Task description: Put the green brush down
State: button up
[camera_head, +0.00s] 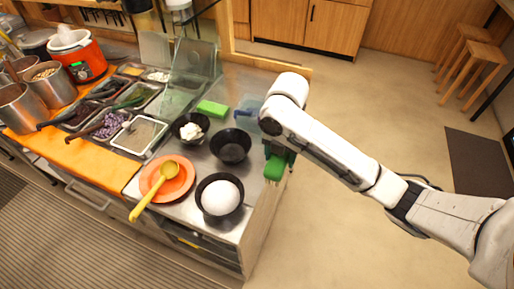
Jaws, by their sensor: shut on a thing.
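The green brush (274,168) is at the right edge of the steel counter (263,192), directly below my gripper (279,154). My gripper is shut on the brush; its dark fingers are partly hidden by my white arm and by the brush itself. The brush hangs with its green part downward. I cannot tell from this view whether it touches the counter or hangs just off its edge. A separate bright green block (212,109) lies on the counter, further back and to the left.
An empty black bowl (230,146) is just left of my gripper. Another black bowl (218,212) holds a white mound. An orange plate (180,183) holds a yellow ladle (153,192). Topping trays and pots fill the left.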

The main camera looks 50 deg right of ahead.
jog(key=w, duration=0.1)
jog(key=w+d+f, duration=0.2)
jog(key=shift+w, duration=0.25)
jog(key=w+d+f+b, duration=0.1)
jog(key=f, duration=0.1)
jog(key=w+d+f+b, duration=0.1)
jog(key=w+f, duration=0.1)
jog(key=w+d+f+b, duration=0.1)
jog(key=w+d+f, duration=0.1)
jog(key=shift+w+b, duration=0.25)
jog(key=shift+b, duration=0.15)
jog(key=shift+w+d+f, duration=0.2)
jog(key=shift+w+f, duration=0.05)
jog(key=shift+f, duration=1.75)
jog(key=shift+f, duration=0.2)
jog(key=o, duration=0.8)
jog(key=shift+o, duration=0.2)
jog(key=shift+r, duration=0.15)
